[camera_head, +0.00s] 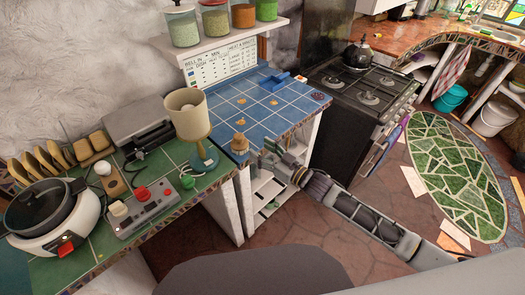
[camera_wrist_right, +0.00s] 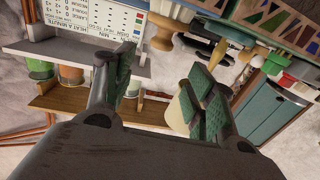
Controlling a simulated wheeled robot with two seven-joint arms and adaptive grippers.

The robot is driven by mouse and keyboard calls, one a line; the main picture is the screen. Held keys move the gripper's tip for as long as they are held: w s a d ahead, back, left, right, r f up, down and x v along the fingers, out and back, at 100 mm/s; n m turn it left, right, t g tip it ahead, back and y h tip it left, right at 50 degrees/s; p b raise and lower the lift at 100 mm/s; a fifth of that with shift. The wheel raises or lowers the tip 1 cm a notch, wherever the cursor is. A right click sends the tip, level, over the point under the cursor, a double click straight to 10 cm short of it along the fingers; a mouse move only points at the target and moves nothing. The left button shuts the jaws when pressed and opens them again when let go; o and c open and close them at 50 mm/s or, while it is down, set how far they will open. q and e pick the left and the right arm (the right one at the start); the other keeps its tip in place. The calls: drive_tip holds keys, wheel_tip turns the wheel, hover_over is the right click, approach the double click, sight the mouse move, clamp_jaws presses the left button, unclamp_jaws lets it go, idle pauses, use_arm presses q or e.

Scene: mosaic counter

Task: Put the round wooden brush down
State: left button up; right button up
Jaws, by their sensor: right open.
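The round wooden brush (camera_head: 239,144) is a small tan, knobbed piece on the near left part of the blue tiled counter (camera_head: 262,118), beside the lamp. In the right wrist view a tan wooden piece that looks like the brush (camera_wrist_right: 163,33) shows beyond the fingers, not between the pads. My right gripper (camera_head: 268,161) is at the counter's front edge, just right of the brush. It is open, with its green-padded fingers (camera_wrist_right: 160,82) spread apart and nothing gripped. My left gripper is not in view.
A lamp with a cream shade (camera_head: 187,112) stands close left of the brush. A game console (camera_head: 150,210), a white cooker (camera_head: 45,215) and a toast rack crowd the green counter. A black stove (camera_head: 362,95) is at the right. The blue counter's middle is mostly clear.

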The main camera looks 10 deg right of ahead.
idle(0.4)
drive_tip(key=s+d+f+m+g+h, duration=0.1)
drive_tip(key=d+f+h, duration=0.3)
drive_tip(key=f, duration=0.7)
drive_tip(key=s+d+f+m+g+h, duration=0.1)
drive_tip(key=d+f+m+h, duration=0.1)
drive_tip(key=d+f, duration=0.75)
drive_tip(key=s+d+f+m+g+h, duration=0.1)
drive_tip(key=d+f+h, duration=0.1)
drive_tip(key=f, duration=1.2)
drive_tip(key=s+d+f+m+g+h, duration=0.1)
drive_tip(key=s+d+f+g+h, duration=0.15)
drive_tip(key=s+f, duration=0.95)
drive_tip(key=s+d+f+g+h, duration=0.1)
drive_tip(key=s+d+f+g, duration=0.2)
drive_tip(key=s+f, duration=0.9)
drive_tip(key=s+a+f+g, duration=0.1)
drive_tip(key=s+f+g, duration=0.1)
drive_tip(key=s, duration=0.8)
drive_tip(key=s+a+f+g, duration=0.1)
drive_tip(key=s+f+g, duration=0.1)
drive_tip(key=s, duration=0.9)
drive_tip(key=shift+s+a+f+m, duration=0.2)
drive_tip(key=shift+f+m, duration=0.1)
drive_tip(key=shift+f, duration=0.2)
